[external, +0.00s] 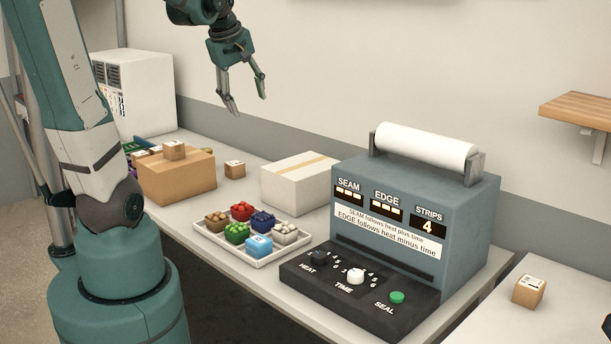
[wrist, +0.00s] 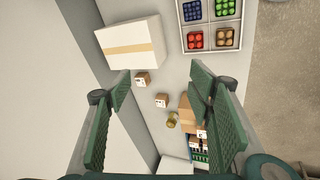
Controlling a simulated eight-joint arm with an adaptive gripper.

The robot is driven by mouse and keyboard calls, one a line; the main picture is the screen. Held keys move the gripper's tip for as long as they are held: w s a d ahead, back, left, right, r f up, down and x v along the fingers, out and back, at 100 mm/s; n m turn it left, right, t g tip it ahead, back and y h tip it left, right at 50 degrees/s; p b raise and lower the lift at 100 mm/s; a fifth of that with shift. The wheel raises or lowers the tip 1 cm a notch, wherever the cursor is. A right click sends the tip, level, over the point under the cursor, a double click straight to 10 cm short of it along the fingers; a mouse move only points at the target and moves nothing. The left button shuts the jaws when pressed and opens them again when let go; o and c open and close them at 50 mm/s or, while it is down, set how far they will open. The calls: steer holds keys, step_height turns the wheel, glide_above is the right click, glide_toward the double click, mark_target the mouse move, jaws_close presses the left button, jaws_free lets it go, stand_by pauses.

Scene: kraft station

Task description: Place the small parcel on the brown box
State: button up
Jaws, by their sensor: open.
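The brown box (external: 190,183) stands on the bench at left in the external view. A small parcel (external: 174,151) rests on top of it. Another small parcel (external: 235,170) sits on the bench, between the brown box and the white box. In the wrist view, two small parcels (wrist: 142,78) (wrist: 162,101) show between my fingers, and the brown box (wrist: 188,113) is partly hidden behind the right finger. My gripper (external: 247,99) is open and empty, high above the bench, with its fingers pointing down.
A white taped box (external: 295,184) stands beside the bench parcel. A tray (external: 267,262) of colored items lies in front. A sealing machine (external: 415,210) stands at right. Another parcel (external: 528,291) sits on the right-hand table. A small gold object (wrist: 172,119) lies near the brown box.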

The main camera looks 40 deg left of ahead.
steer(key=s+d+f+m+t, duration=0.1)
steer(key=s+d+m, duration=0.2)
steer(key=d+m, duration=0.2)
steer(key=s+d+f+m+t, duration=0.1)
steer(key=s+d+m, duration=0.3)
steer(key=d, duration=0.5)
steer(key=s+d+f+m+h, duration=0.1)
steer(key=s+d+m, duration=0.3)
steer(key=d+m, duration=0.2)
steer(key=shift+d+t, duration=0.4)
steer(key=shift+d, duration=0.05)
